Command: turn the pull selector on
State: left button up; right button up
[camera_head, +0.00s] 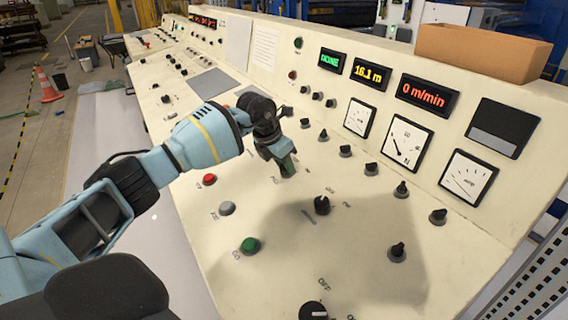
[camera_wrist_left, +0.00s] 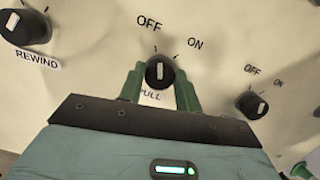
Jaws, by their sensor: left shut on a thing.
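The pull selector (camera_wrist_left: 160,74) is a round black knob with a white pointer mark, labelled PULL, with OFF to its upper left and ON to its upper right. In the left wrist view its pointer stands roughly upright, near the OFF tick rather than the ON tick. My left gripper (camera_wrist_left: 160,70) has its green fingers on either side of the knob, shut on it. In the head view the left gripper (camera_head: 284,164) is down at the sloping panel and hides the selector. My right gripper is not in view.
The cream console (camera_head: 290,250) carries several similar knobs: a REWIND knob (camera_wrist_left: 25,27) at left, another OFF/ON knob (camera_wrist_left: 252,104) at right. A red button (camera_head: 209,179) and green button (camera_head: 250,244) lie near the arm. A cardboard box (camera_head: 480,52) sits on top.

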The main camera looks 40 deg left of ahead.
pick_arm(q)
jog(key=m, duration=0.2)
jog(key=shift+m+h, duration=0.3)
jog(key=shift+m, duration=0.1)
jog(key=m, duration=0.3)
jog(key=shift+a+m+b, duration=0.1)
jog(key=shift+m+b, duration=0.2)
jog(key=shift+b, duration=0.05)
jog(key=shift+m+g+h+b, duration=0.4)
jog(key=shift+m+g, duration=0.1)
jog(key=shift+m, duration=1.4)
jog(key=o, duration=1)
jog(key=shift+c, duration=0.2)
jog(key=v, duration=0.7)
jog(key=shift+r, duration=0.4)
